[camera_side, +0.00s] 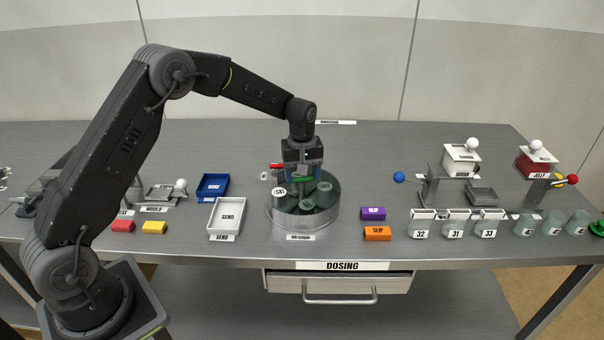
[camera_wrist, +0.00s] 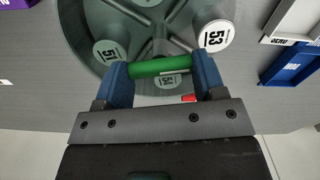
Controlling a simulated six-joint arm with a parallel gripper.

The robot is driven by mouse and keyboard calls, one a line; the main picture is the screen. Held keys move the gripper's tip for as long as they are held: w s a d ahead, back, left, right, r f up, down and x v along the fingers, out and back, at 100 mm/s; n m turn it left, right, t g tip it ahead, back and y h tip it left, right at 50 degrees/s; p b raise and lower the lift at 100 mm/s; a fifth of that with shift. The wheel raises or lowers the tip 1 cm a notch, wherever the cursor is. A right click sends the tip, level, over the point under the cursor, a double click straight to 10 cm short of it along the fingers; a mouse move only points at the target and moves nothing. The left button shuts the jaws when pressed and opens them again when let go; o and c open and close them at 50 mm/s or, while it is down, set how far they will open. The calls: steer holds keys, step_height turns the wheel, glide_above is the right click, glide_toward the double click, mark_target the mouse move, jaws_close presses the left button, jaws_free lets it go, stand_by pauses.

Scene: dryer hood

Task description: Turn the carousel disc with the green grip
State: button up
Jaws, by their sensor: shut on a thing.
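The carousel disc (camera_side: 325,187) is dark green-grey and sits in a round metal rim on the bench in the side view. It fills the top of the wrist view (camera_wrist: 150,50), with labelled jars 51 (camera_wrist: 107,52) and 53 (camera_wrist: 216,36) on it. The green grip (camera_wrist: 160,66) is a short bar between my blue fingers. My gripper (camera_wrist: 161,75) is shut on the green grip, with one finger at each end. In the side view my gripper (camera_side: 302,178) points down over the disc, and the grip (camera_side: 302,180) shows between the fingers. Another label is partly hidden behind the grip.
A red piece (camera_side: 276,166) shows at the carousel's back left. Purple (camera_side: 373,213) and orange (camera_side: 377,233) blocks lie to its right, with several jars beyond them.

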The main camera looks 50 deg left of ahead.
steer(key=shift+n, duration=7.7)
steer(key=o, duration=1.3)
